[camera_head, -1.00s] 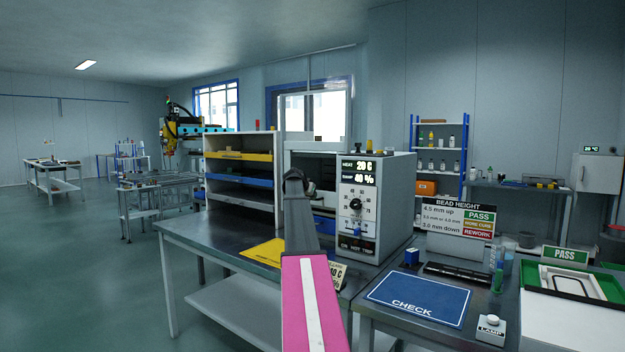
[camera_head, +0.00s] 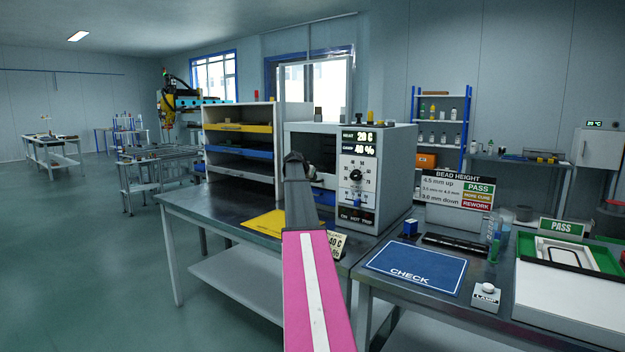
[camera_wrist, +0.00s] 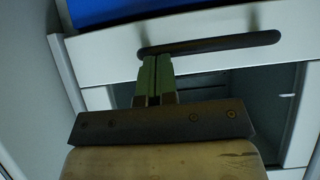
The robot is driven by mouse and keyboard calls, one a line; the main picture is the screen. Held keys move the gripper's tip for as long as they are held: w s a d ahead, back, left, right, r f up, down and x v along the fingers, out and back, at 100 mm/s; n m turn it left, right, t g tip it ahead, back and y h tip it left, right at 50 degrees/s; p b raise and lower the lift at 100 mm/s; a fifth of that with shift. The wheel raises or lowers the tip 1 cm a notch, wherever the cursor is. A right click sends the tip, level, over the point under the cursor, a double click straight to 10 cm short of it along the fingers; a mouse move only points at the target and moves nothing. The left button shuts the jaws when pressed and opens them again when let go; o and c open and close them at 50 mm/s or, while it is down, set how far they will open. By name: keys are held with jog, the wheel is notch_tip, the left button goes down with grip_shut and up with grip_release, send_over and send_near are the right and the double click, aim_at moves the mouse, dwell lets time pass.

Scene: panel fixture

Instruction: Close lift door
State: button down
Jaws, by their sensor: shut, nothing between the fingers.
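The grey heating cabinet (camera_head: 392,165) stands on the bench with its dark front opening partly showing behind my arm. A pale upright frame rises at its front left, which looks like the raised lift door (camera_head: 281,95). In the wrist view, a white panel edge (camera_wrist: 110,44) carries a long black bar handle (camera_wrist: 225,43), with a dark opening below it. My gripper (camera_wrist: 154,60) is shut and empty, its green fingertips at the lower side of the handle, left of its middle. I cannot tell whether they touch it. In the head view my arm hides the gripper.
A shelf rack (camera_head: 236,113) with yellow and blue trays stands close left of the cabinet. A blue check mat (camera_head: 415,268) and a lamp button (camera_head: 486,292) are on the right bench.

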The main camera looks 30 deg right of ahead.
jog(key=d+r+v, duration=0.1)
jog(key=r+v, duration=0.1)
jog(key=v, duration=1.1)
jog(key=shift+w+d, duration=0.3)
